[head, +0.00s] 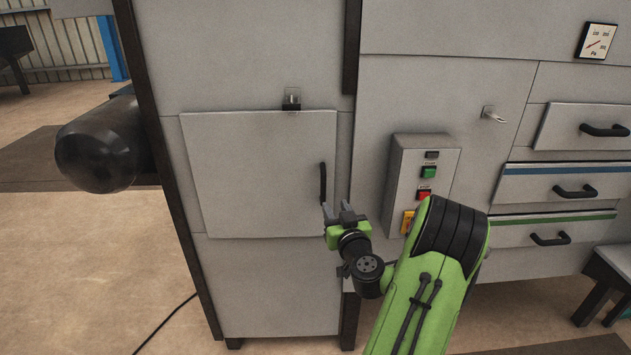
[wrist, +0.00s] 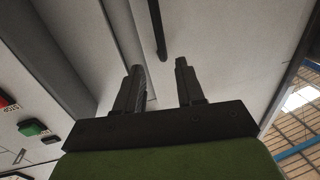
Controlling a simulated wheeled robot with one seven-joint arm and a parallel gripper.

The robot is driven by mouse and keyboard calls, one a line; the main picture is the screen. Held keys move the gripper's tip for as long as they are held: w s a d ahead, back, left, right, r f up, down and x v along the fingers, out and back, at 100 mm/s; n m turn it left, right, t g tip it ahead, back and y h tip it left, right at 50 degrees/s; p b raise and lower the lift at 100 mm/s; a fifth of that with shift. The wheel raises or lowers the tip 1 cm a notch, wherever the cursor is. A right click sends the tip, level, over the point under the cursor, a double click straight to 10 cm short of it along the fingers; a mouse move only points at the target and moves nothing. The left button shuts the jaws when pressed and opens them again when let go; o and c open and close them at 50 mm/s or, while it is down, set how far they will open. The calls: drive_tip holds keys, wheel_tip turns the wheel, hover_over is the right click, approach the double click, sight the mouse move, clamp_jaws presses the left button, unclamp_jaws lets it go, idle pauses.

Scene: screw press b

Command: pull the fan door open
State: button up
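The fan door (head: 255,170) is a flat light-grey panel on the front of the grey cabinet, and it looks closed. Its black vertical handle (head: 323,184) is near the door's right edge, and a small latch (head: 291,101) sits at its top edge. My gripper (head: 339,207) is just below the handle in the head view, with its fingers apart and nothing between them. In the wrist view my gripper (wrist: 162,70) is open, and the handle (wrist: 158,30) lies ahead, between the lines of the two fingers. I see no contact with the handle.
A control box (head: 423,175) with green and red buttons stands out from the cabinet right of my gripper. Drawers (head: 560,187) with black handles are further right. A dark cylinder (head: 105,145) sticks out at the left. The floor before the door is mostly free, with a thin cable (head: 165,322).

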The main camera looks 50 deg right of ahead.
sight(324, 185)
drive_tip(key=p+x, duration=0.5)
drive_tip(key=x, duration=0.7)
drive_tip(key=shift+w+d, duration=0.1)
drive_tip(key=shift+w, duration=0.05)
clamp_jaws()
